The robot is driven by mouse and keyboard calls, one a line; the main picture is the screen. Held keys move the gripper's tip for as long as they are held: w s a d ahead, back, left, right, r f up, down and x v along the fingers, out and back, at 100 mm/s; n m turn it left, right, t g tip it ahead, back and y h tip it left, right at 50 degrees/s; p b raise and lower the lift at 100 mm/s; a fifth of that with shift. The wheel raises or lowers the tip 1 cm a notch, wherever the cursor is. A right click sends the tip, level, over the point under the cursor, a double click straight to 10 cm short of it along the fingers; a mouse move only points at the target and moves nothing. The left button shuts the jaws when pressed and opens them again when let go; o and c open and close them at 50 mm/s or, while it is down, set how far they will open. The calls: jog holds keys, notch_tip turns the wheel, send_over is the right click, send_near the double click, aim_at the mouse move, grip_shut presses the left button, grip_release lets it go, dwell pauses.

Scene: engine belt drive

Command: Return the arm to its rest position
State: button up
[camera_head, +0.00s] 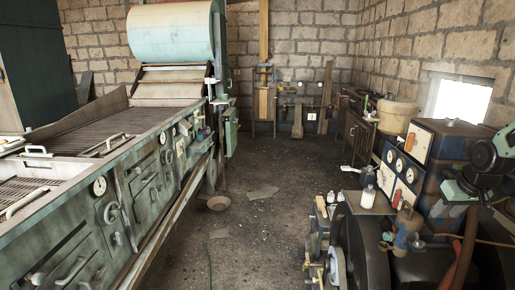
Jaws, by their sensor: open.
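I cannot make out my gripper anywhere in the head view. A dark green and black jointed part with round ends (484,154) shows at the right edge, above the engine. I cannot tell whether it belongs to the machine or to my arm. The engine side at the lower right has large dark wheels (372,245). A blue box with round gauges (402,165) stands behind them. No belt can be clearly made out.
A long green machine (150,190) with dials and handles fills the left side. A large pale drum (172,35) hangs at its far end.

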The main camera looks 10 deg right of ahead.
jog(key=s+a+n+g+y+b, duration=0.1)
jog(key=a+n+b, duration=0.1)
jog(key=a, duration=1.3)
jog(key=s+a+n+g+b, duration=0.1)
jog(key=a+n, duration=0.2)
jog(key=a, duration=1.1)
jog(key=s+a+n+g+b, duration=0.1)
jog(key=s+a+n, duration=0.1)
jog(key=s+a, duration=0.7)
jog(key=s+a+n+g+b, duration=0.1)
jog(key=s+a+n+b, duration=0.1)
jog(key=s+a, duration=0.7)
jog(key=s+f+n, duration=0.1)
jog(key=s, duration=0.4)
jog(key=shift+y+b, duration=0.3)
jog(key=shift+w, duration=0.1)
